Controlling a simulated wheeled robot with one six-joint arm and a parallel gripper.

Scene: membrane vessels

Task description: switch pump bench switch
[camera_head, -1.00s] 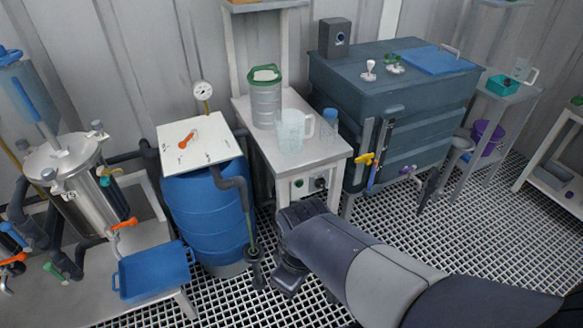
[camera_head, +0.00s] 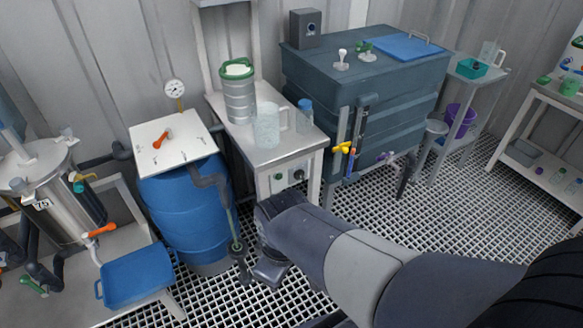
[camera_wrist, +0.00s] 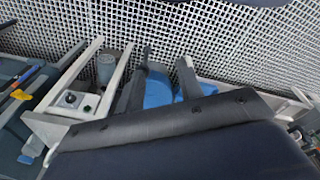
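The pump bench (camera_head: 283,150) is a narrow light-grey table between the blue barrel and the dark tank. Below its top, a pale switch panel (camera_head: 288,184) carries a small green part (camera_head: 278,178) and a dark round knob (camera_head: 298,175). The panel also shows at the left of the wrist view (camera_wrist: 78,103), with both controls visible. I cannot tell the switch's position. My gripper (camera_wrist: 165,62) points down toward the grating with its two dark fingers apart and nothing seen between them up close. In the head view it is low in front of the bench, apart from the panel.
A clear jug (camera_head: 267,128), a green-lidded container (camera_head: 238,95) and a blue-capped bottle (camera_head: 305,118) stand on the bench. The blue barrel (camera_head: 190,215) with a dark pipe is close on the left. The dark tank (camera_head: 380,95) stands right. Open grating (camera_head: 430,240) lies right of my arm.

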